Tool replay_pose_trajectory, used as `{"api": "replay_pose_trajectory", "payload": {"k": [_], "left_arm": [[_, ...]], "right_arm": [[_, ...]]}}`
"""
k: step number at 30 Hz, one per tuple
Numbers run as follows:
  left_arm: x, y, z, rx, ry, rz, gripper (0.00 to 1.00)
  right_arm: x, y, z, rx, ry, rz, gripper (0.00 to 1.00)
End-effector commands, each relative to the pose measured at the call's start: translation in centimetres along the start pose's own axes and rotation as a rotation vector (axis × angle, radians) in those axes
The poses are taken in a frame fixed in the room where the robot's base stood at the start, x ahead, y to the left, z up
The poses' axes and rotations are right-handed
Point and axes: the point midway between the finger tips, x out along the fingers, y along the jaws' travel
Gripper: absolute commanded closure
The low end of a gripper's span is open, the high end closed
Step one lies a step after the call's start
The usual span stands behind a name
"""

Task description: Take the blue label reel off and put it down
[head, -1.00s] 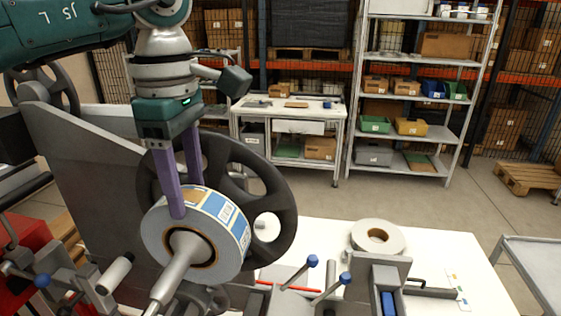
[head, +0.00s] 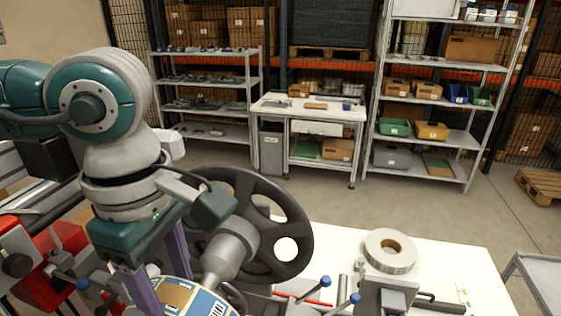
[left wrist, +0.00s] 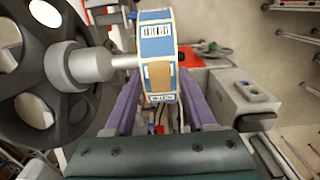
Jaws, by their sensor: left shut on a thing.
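The blue label reel (head: 190,298) is at the bottom edge of the head view, partly cut off. It has a blue and tan label face with barcodes and shows edge-on in the left wrist view (left wrist: 157,50). My left gripper (head: 160,275) has its purple fingers shut on the reel, one finger on each side. The grey spindle (head: 228,255) with the black spoked wheel (head: 275,215) is just beyond the reel. In the left wrist view the spindle's thin end (left wrist: 124,62) reaches the reel's side; whether it still enters the core is hidden. My right gripper is out of view.
A white table (head: 440,270) lies to the right, with a white reel (head: 390,252) on it. Blue-knobbed levers (head: 318,285) and a grey block (head: 388,296) stand at its near side. A grey cart (head: 540,280) is at the far right.

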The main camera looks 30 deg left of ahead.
Motion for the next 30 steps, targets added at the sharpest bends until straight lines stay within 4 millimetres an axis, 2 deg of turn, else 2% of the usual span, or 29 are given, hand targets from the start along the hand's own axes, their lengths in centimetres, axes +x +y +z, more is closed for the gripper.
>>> {"api": "replay_pose_trajectory", "payload": {"k": [9,18,24,30], "left_arm": [[-0.2,-4.2,0.0,0.002,-0.001,-0.002,1.00],[0.0,-7.7,0.0,0.003,0.000,0.000,1.00],[-0.1,-9.3,0.0,0.001,-0.001,0.000,1.00],[-0.1,-9.8,0.0,0.001,-0.001,0.001,1.00]], "right_arm": [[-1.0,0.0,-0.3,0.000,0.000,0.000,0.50],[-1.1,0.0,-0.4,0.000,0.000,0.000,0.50],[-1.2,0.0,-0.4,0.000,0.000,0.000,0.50],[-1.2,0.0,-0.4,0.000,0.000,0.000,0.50]]}}
